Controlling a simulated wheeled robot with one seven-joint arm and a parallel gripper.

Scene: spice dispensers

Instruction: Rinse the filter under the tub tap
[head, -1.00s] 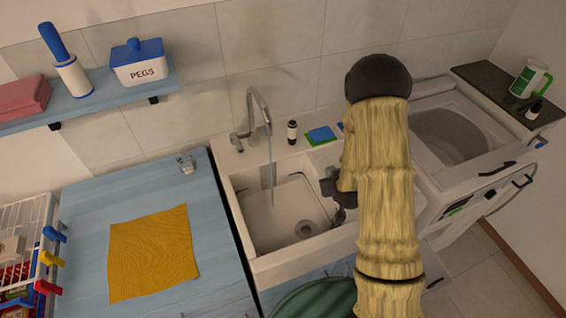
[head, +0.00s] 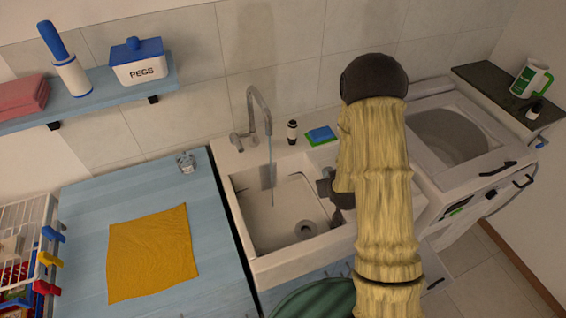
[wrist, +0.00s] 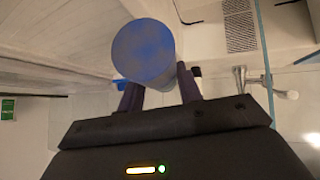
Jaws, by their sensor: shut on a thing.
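The filter, a round blue-grey piece (wrist: 143,48), is between the fingers of my gripper (wrist: 158,88) in the wrist view. In the head view my gripper (head: 328,188) is over the right side of the tub (head: 240,220), and my arm hides the filter. The tap (head: 256,105) stands at the back of the tub. A thin blue water stream (head: 271,170) falls from it into the basin, left of my gripper. In the wrist view the stream (wrist: 266,60) runs to the right of the filter, apart from it.
A small bottle (head: 292,132) and a blue-green sponge (head: 321,135) sit on the tub's back ledge. A washer (head: 440,165) stands to the right.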

